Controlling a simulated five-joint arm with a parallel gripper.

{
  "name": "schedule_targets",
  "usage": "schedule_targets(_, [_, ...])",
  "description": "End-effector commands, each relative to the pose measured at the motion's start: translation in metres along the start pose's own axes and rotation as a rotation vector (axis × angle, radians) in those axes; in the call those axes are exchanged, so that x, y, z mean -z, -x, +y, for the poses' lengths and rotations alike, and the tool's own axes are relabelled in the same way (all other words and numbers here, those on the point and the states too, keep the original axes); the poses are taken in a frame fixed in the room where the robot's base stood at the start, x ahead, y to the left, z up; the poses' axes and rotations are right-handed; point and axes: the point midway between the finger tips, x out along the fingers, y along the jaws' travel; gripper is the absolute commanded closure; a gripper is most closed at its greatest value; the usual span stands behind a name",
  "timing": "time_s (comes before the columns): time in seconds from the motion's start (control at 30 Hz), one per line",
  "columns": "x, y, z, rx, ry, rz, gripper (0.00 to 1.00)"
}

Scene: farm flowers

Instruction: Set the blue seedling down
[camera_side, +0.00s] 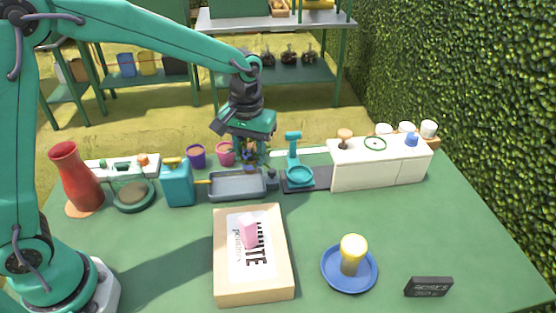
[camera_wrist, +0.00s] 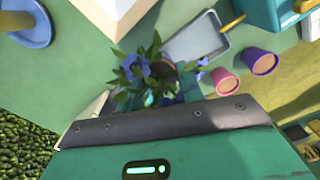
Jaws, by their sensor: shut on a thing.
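The blue seedling (camera_side: 250,157) has blue flowers and dark green leaves. In the side view it hangs below my gripper (camera_side: 249,150), behind the right end of the grey tray. In the wrist view the seedling (camera_wrist: 142,68) shows its leaves and blue petals between the fingers of my gripper (camera_wrist: 148,97), which is shut on it. Its base is mostly hidden by leaves and the gripper body, so I cannot tell whether it touches the table.
The grey tray (camera_side: 238,186), purple pot (camera_side: 196,156), pink pot (camera_side: 226,153) and turquoise scale (camera_side: 298,174) crowd the gripper. A turquoise watering can (camera_side: 177,186) and white cabinet (camera_side: 378,169) stand farther out. A labelled box (camera_side: 274,284) and blue saucer (camera_side: 333,277) are nearer, with clear table between.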

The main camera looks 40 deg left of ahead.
Motion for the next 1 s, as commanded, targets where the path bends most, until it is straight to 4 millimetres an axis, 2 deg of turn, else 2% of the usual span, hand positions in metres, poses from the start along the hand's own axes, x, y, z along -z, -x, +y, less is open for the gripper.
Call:
schedule_targets(0.3, [0.008,0.032,-0.063,-0.001,-0.166,0.002,0.89])
schedule_targets(0.5, [0.006,0.047,-0.094,0.000,-0.261,0.001,0.89])
schedule_targets(0.7, [0.005,0.053,-0.107,0.000,-0.306,-0.001,0.89])
schedule_targets(1.0, [0.005,0.054,-0.108,0.000,-0.312,-0.001,0.89])
